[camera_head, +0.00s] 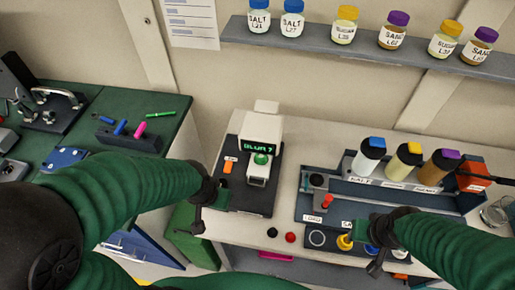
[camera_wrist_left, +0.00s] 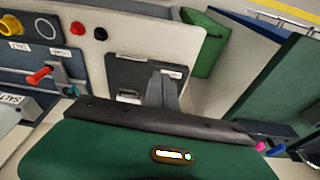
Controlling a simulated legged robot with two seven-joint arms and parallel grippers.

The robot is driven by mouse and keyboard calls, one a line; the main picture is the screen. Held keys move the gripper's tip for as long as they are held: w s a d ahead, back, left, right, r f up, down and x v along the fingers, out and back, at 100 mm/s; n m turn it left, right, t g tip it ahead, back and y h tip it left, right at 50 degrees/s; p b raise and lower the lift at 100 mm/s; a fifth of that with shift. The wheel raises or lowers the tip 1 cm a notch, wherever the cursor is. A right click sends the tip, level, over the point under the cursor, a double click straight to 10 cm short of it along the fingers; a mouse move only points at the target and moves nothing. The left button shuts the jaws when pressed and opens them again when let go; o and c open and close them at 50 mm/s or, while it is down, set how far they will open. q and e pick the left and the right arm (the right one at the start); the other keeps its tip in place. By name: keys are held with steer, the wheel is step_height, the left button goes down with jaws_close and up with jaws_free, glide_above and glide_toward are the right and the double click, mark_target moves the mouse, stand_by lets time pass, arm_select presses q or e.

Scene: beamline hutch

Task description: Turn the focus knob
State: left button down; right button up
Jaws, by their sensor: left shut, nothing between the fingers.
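A white instrument (camera_head: 262,128) with a green display reading "BLUR 7" stands on a dark base plate on the bench. A round green part (camera_head: 261,159) sits below the display; I cannot tell whether it is the focus knob. An orange part (camera_head: 228,167) is at its left. My left gripper (camera_head: 197,227) is shut and empty at the left front edge of the base plate, apart from the round green part. In the left wrist view its closed fingers (camera_wrist_left: 163,92) overlap the dark plate (camera_wrist_left: 142,70). My right gripper (camera_head: 376,268) is at the front of the right-hand panel; its fingers are unclear.
Black (camera_head: 272,232) and red (camera_head: 290,237) buttons are in front of the instrument. A panel with a red-handled lever (camera_head: 326,201) and a yellow knob (camera_head: 344,242) lies right, near my right gripper. Capped bottles (camera_head: 369,156) stand behind it. A shelf (camera_head: 300,42) holds jars.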

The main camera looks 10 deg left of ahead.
mark_target(221, 181)
arm_select(q)
steer(key=c, duration=2.1)
jaws_free()
steer(key=shift+c, duration=0.2)
